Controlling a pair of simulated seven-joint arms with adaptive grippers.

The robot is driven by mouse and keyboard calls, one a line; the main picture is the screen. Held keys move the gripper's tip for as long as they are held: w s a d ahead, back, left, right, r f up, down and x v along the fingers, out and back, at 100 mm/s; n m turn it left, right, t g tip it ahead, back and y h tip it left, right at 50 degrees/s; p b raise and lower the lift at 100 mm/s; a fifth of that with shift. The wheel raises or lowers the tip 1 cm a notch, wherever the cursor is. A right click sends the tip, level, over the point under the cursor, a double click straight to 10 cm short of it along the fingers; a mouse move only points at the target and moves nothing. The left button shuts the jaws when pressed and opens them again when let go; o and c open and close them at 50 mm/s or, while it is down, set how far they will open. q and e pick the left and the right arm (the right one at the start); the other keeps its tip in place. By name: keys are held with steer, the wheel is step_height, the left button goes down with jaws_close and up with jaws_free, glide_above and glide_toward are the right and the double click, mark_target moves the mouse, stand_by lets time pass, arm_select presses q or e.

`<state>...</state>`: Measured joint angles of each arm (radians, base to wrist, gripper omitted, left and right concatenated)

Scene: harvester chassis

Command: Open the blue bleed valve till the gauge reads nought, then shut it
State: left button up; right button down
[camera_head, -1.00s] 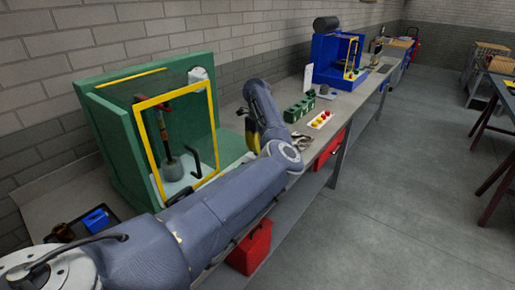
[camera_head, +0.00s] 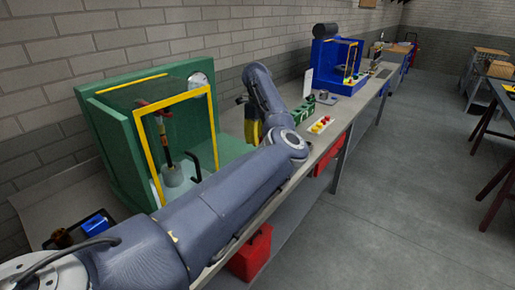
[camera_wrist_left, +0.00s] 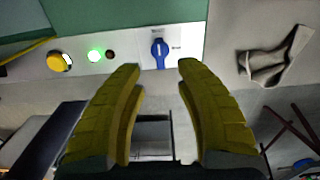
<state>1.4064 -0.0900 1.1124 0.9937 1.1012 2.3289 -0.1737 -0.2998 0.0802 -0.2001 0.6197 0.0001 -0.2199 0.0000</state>
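The blue bleed valve (camera_wrist_left: 159,50) shows in the left wrist view as a small blue handle on a pale panel strip, pointing upright in the picture. My left gripper (camera_wrist_left: 160,68) is open and empty. Its yellow fingers stand apart, with the valve seen between and just beyond their tips; I see no contact. In the head view the left gripper (camera_head: 252,130) is partly hidden behind my arm, beside the green machine (camera_head: 120,150). A pale round dial, perhaps the gauge (camera_head: 200,78), sits at that machine's top right; its reading is too small to tell. My right gripper is out of view.
A lit green lamp (camera_wrist_left: 95,55) and a yellow button (camera_wrist_left: 60,61) sit left of the valve. A grey cloth (camera_wrist_left: 275,57) lies to the right. A tray of red and yellow pieces (camera_head: 321,124) and a blue machine (camera_head: 338,65) stand farther along the bench.

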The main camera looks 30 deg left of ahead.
arm_select(q)
steer(key=shift+r, duration=2.5)
